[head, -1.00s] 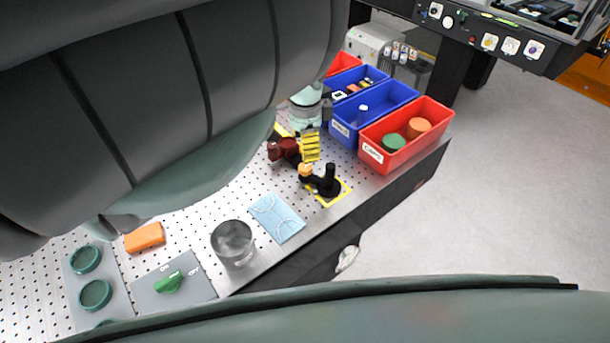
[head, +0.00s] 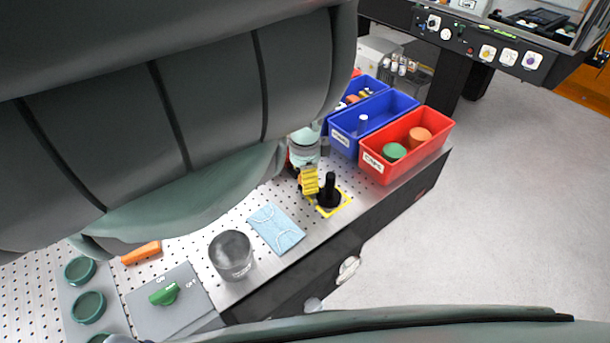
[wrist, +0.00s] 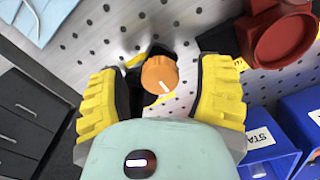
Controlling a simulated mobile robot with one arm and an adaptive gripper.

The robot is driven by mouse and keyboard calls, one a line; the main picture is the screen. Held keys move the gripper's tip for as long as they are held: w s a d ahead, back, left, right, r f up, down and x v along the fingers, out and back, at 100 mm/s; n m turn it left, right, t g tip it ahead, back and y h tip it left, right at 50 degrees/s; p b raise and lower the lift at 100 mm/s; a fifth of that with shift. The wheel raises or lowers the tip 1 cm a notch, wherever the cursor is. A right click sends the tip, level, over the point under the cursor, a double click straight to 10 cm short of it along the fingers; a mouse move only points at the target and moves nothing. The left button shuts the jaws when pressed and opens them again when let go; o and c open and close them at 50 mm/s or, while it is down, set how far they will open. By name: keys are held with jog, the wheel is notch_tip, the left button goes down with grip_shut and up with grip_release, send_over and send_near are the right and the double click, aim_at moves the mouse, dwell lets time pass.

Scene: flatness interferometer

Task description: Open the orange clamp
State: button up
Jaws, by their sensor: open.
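The orange clamp knob (wrist: 160,75), a round cap with a white mark, sits on a dark mount on the perforated bench in the wrist view. My gripper (wrist: 163,88) is open, with one yellow finger on each side of the knob and gaps between them. In the head view my gripper (head: 309,182) is at the black post (head: 328,188), which stands in a yellow outlined square. There my finger and arm hide nearly all of the orange knob.
A dark red fixture (wrist: 282,35) stands close to the right finger. Blue bins (wrist: 262,150) and a red bin (head: 408,145) line the bench's far end. A blue cloth (head: 275,228), a glass beaker (head: 231,254) and a green switch (head: 164,293) lie nearer.

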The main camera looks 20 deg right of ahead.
jog(key=shift+c, duration=0.2)
grip_shut()
jog(key=shift+n, duration=0.4)
jog(key=n, duration=0.3)
jog(key=shift+n+p, duration=0.3)
jog(key=n, duration=0.4)
jog(key=n+p, duration=0.1)
jog(key=n, duration=0.8)
dwell(0.4)
